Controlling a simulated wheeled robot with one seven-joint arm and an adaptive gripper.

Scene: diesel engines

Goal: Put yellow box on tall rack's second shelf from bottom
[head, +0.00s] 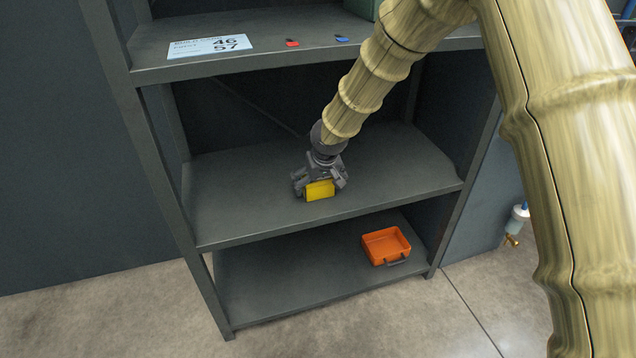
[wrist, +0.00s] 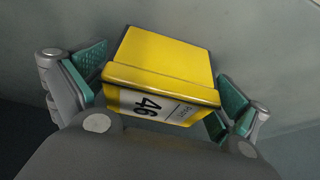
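The yellow box (head: 320,191) is at the middle shelf of the tall rack, close to the shelf's front edge. That shelf (head: 240,195) is the second from the bottom. The box looks to be resting on it, though its underside is hidden. My gripper (head: 320,182) is directly over the box, with a finger on either side. In the wrist view the yellow box (wrist: 160,65), with a white label reading 46, lies between the teal pads of my gripper (wrist: 165,90). The pads are spread, their inner faces partly showing, with narrow gaps beside the box.
An orange open container (head: 386,246) with a handle stands on the bottom shelf (head: 290,280). The upper shelf (head: 150,60) holds a white label sign (head: 210,46) and small red and blue pieces. Rack posts flank the opening. The middle shelf is clear around the box.

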